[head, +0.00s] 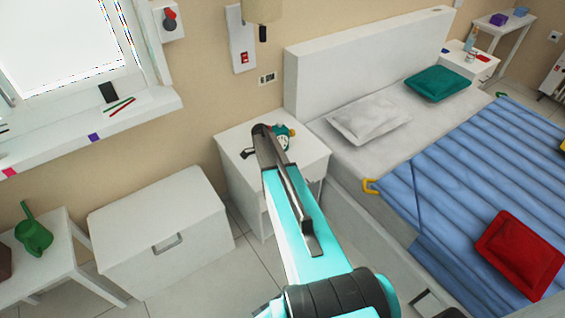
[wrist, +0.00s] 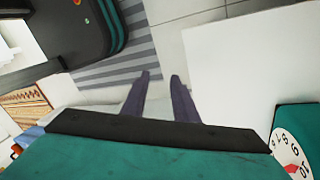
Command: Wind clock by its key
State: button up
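A small teal alarm clock (head: 283,140) with a white face stands on the white nightstand (head: 312,152) beside the bed. My arm reaches over the nightstand and hides part of the clock's left side. In the wrist view the clock (wrist: 296,150) is at the lower right edge, cut off, with part of its numbered dial and a red mark showing. My gripper (wrist: 160,80) has its two fingers apart with nothing between them. It is beside the clock, and I see no contact. I cannot make out the winding key in either view.
The bed (head: 375,75) with its white headboard is right of the nightstand. A white chest (head: 160,225) stands to the left, below the windowsill (head: 100,135). A wall lamp (head: 262,12) hangs above. Tiled floor shows between the chest and the nightstand.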

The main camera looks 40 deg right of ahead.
jog(key=s+a+f+n+b, duration=0.1)
jog(key=s+a+f+n, duration=0.3)
jog(key=s+a+n, duration=0.4)
jog(key=s+a+f+n+g+b, duration=0.1)
jog(key=s+a+f+n, duration=0.3)
jog(key=s+a+n, duration=0.3)
jog(key=s+a+f+n+g+b, duration=0.1)
jog(key=s+a+f+n, duration=0.4)
jog(key=s+a, duration=0.8)
jog(key=s+n, duration=0.3)
jog(key=s, duration=0.1)
jog(key=shift+s+a+n+h, duration=0.2)
jog(key=shift+s+n+h, duration=0.1)
jog(key=shift+o, duration=0.5)
jog(key=shift+s, duration=0.15)
